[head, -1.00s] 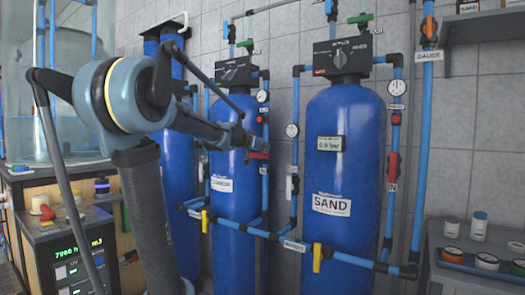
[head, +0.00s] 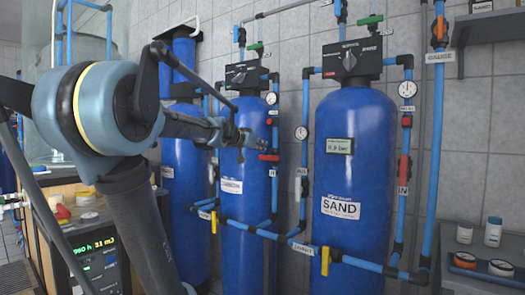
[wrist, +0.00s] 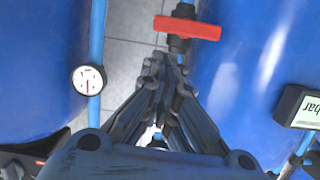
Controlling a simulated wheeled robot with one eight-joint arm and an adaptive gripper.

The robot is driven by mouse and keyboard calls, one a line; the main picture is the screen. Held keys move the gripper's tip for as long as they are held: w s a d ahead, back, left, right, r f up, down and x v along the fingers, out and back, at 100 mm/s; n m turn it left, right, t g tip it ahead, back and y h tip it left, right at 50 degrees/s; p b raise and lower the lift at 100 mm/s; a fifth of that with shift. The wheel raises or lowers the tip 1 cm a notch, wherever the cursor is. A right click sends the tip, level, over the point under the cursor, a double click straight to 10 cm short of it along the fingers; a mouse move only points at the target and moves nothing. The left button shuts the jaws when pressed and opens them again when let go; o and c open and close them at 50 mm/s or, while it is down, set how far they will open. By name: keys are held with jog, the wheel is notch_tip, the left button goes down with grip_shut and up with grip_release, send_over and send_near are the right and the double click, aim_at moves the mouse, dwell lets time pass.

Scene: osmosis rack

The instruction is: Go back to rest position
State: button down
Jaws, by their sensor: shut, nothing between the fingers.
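My gripper (head: 252,140) shows small in the head view at the end of my outstretched arm, in front of the middle blue tank (head: 243,210). In the wrist view my gripper (wrist: 166,72) has its fingers drawn together, with nothing between the tips. A red valve handle (wrist: 188,28) lies just beyond the fingertips in the wrist view, and it also shows close to the gripper in the head view (head: 268,157). I cannot tell whether they touch.
The SAND tank (head: 350,240) stands right of the gripper, with blue pipes and yellow-handled valves (head: 325,261) between the tanks. A round gauge (wrist: 88,79) is left of the fingers. A control box (head: 98,262) and bench stand left; a shelf with jars (head: 493,232) stands right.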

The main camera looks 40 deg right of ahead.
jog(key=shift+s+a, duration=0.1)
jog(key=shift+a, duration=0.05)
dwell(0.5)
jog(key=s+a+f+n+y, duration=0.3)
jog(key=a+f+n+y, duration=0.35)
jog(key=a+f, duration=1.6)
jog(key=s+a+f+n+g+y, duration=0.1)
jog(key=s+a+f+n+y, duration=0.3)
jog(key=a+f, duration=0.6)
jog(key=s+a+f+n+g+y, duration=0.1)
jog(key=s+a+f+n+y, duration=0.3)
jog(key=s+a+f, duration=0.5)
jog(key=a+n, duration=0.1)
jog(key=a, duration=0.4)
jog(key=shift+s+a+f, duration=0.15)
jog(key=shift+a+f, duration=0.15)
jog(key=shift+f, duration=0.1)
jog(key=shift+w+f, duration=0.2)
jog(key=shift+w, duration=0.25)
